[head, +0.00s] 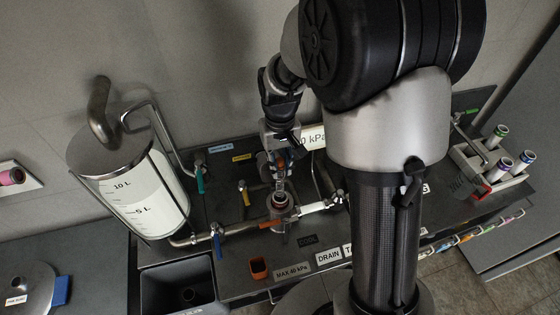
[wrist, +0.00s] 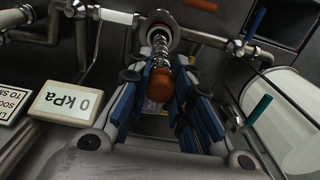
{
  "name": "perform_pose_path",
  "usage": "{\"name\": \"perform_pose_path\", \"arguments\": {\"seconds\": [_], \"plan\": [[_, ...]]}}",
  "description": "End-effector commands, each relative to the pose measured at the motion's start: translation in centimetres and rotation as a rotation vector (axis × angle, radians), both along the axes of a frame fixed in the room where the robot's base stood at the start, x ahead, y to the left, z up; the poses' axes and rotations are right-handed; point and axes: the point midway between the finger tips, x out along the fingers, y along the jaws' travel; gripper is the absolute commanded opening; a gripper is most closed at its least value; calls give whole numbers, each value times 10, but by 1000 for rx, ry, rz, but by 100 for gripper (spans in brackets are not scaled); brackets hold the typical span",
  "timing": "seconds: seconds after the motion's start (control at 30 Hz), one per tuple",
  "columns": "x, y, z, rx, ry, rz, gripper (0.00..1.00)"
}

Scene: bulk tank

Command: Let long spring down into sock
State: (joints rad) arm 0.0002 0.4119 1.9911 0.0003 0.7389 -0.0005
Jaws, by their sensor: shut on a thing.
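My gripper (wrist: 172,88) is shut on the long spring, holding it near its orange-brown end (wrist: 160,86). The metal coils of the spring (wrist: 159,48) run away from the fingers toward a round grey housing (wrist: 174,36) on the pipe line. The coils line up with the housing's open mouth; how far they reach inside is hard to tell. In the head view my gripper (head: 281,170) is directly above the same housing (head: 281,214), with a short stretch of spring between them. I cannot make out the sock itself.
Pipes with a blue-handled valve (head: 217,243) and a teal-handled valve (head: 200,181) flank the housing. A clear tank (head: 140,192) stands left. The 0 kPa display (wrist: 66,103) is close to my gripper. A rack of bottles (head: 490,168) stands right.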

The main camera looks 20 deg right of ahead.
Motion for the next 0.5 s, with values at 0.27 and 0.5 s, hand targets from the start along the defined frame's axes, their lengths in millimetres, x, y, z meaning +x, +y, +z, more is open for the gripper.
{"name": "perform_pose_path", "arguments": {"seconds": [0.27, 0.5], "plan": [[0, 0, -19, 0, 0, 0, 0], [0, 0, -33, 0, 0, 0, 0]]}}
